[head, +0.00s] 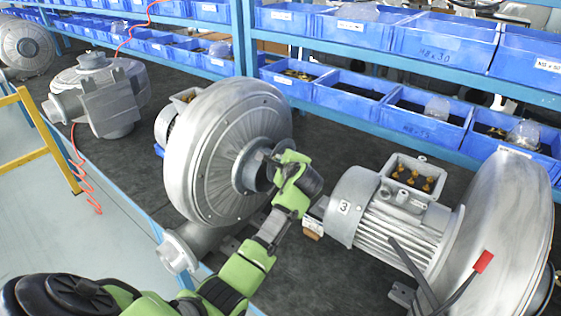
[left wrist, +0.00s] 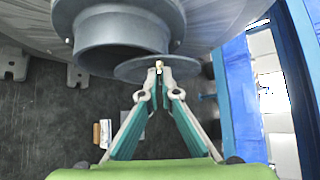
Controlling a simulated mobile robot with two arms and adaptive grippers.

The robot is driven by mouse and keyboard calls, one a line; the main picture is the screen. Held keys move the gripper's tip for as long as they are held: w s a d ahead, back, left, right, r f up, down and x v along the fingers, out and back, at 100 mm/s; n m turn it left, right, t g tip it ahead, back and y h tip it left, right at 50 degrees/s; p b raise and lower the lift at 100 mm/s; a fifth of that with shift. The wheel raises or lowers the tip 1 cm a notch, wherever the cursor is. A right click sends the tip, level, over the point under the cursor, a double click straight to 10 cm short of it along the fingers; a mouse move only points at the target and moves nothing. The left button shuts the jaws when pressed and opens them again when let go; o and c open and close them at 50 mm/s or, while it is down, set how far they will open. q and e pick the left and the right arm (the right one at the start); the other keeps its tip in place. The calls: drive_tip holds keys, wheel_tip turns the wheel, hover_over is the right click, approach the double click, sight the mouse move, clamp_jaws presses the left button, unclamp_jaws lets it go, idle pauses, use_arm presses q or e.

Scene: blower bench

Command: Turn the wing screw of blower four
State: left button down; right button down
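The middle blower (head: 232,150) has a round ribbed silver housing and a grey inlet pipe at its centre; no number is readable on it. My left gripper (head: 268,160) is at this inlet. In the left wrist view, the inlet pipe (left wrist: 120,38) has a flat grey disc (left wrist: 130,70) beside its rim. A small brass-coloured wing screw (left wrist: 159,64) sits at the disc's edge. My left gripper's fingertips (left wrist: 159,76) are nearly together at the screw and appear closed on it, covering its lower part. My right gripper is in neither view.
A blower motor marked 3 (head: 372,212), with an open terminal box (head: 412,178), stands close on the right. Another blower (head: 104,98) stands farther left. Blue bins (head: 427,122) line the shelves behind. Dark bench top (head: 290,275) shows between the blowers.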

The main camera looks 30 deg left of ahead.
use_arm(q)
drive_tip(key=shift+a+r, duration=0.2)
drive_tip(key=shift+r, duration=0.1)
drive_tip(key=c, duration=2.2)
unclamp_jaws()
drive_tip(key=shift+o, duration=0.2)
drive_tip(key=shift+w+a+f, duration=0.1)
drive_tip(key=shift+f, duration=0.2)
drive_tip(key=v, duration=1.2)
